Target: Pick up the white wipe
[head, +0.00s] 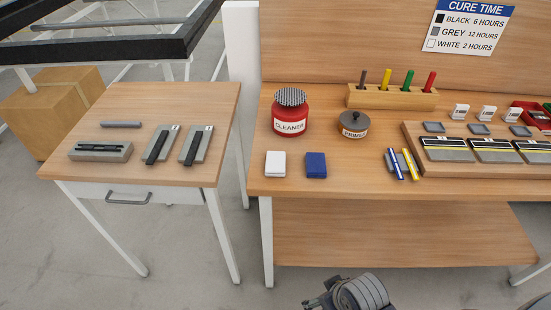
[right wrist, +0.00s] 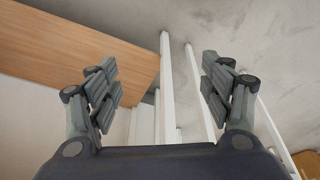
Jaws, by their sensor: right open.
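The white wipe (head: 275,164) is a small white folded pad lying flat near the front left corner of the workbench top. A blue wipe (head: 316,165) of like size lies just to its right, with a gap between them. My right gripper is open and empty in the right wrist view (right wrist: 160,82). In that view it faces a wooden board edge, white legs and grey floor; no wipe shows there. Part of an arm, seemingly my right one, shows at the bottom of the head view, in front of and below the bench edge. My left gripper is out of view.
Behind the wipes stand a red cleaner jar (head: 290,113) and a primer tin (head: 354,124). Striped sticks (head: 402,164) and a wooden tray (head: 414,140) lie to the right. A side table (head: 88,170) stands left across a gap. A lower shelf (head: 390,235) runs under the bench.

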